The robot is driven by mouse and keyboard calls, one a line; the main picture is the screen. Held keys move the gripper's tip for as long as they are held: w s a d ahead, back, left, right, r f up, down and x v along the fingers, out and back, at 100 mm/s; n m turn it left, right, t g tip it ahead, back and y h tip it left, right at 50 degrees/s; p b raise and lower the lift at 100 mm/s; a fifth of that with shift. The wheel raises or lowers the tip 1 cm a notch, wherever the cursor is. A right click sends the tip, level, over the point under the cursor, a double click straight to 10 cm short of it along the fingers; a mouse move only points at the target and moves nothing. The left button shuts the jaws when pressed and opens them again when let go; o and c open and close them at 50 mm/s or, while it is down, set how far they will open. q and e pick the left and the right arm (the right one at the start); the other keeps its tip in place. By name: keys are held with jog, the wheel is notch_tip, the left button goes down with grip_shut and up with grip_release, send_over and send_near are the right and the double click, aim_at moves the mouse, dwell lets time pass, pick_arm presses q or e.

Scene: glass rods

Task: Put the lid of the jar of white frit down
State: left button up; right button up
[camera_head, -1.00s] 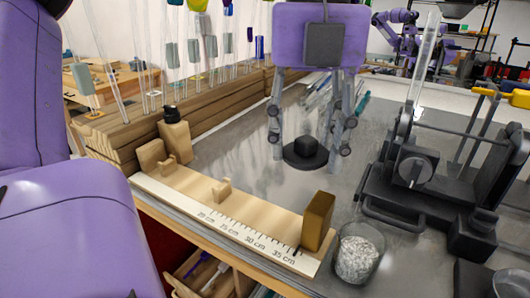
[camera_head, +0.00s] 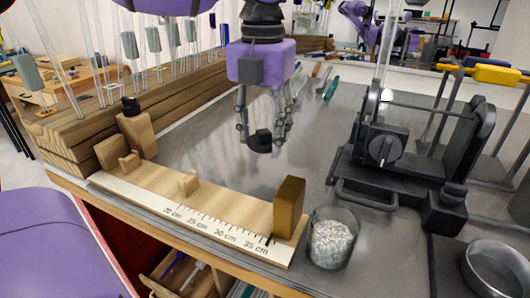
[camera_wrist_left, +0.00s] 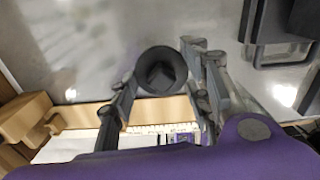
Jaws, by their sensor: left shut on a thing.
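The black round lid (camera_head: 259,144) with its raised knob is between the fingers of my left gripper (camera_head: 263,132), over the grey bench beyond the ruler board. The gripper is shut on the knob. In the left wrist view the lid (camera_wrist_left: 170,82) shows as a dark disc between the two fingers (camera_wrist_left: 163,80). I cannot tell whether the lid touches the bench or hangs just above it. The glass jar of white frit (camera_head: 332,243) stands open at the near edge, right of the ruler board. My right gripper is not in view.
A wooden ruler board (camera_head: 200,212) with an upright block (camera_head: 288,207) lies along the near edge. A wooden rack (camera_head: 90,140) of glass rods stands left. A black machine (camera_head: 385,150) stands right. Bench around the lid is clear.

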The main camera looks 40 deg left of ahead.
aim_at(265, 165)
pick_arm(q)
jog(key=shift+w+a+f, duration=0.25)
jog(key=shift+w+f, duration=0.15)
jog(key=shift+f, duration=0.15)
jog(key=shift+w+a+f, duration=0.2)
jog(key=shift+w+f, duration=0.2)
jog(key=shift+f, duration=0.15)
jog(key=shift+w+a+f, duration=0.1)
jog(key=shift+w+f, duration=0.1)
jog(key=shift+f, duration=1.55)
jog(key=shift+f+b, duration=0.15)
jog(key=shift+b, duration=0.15)
jog(key=o, duration=0.9)
notch_tip(265, 165, up, 12)
jog(key=shift+r+p, duration=0.2)
jog(key=shift+p, duration=0.25)
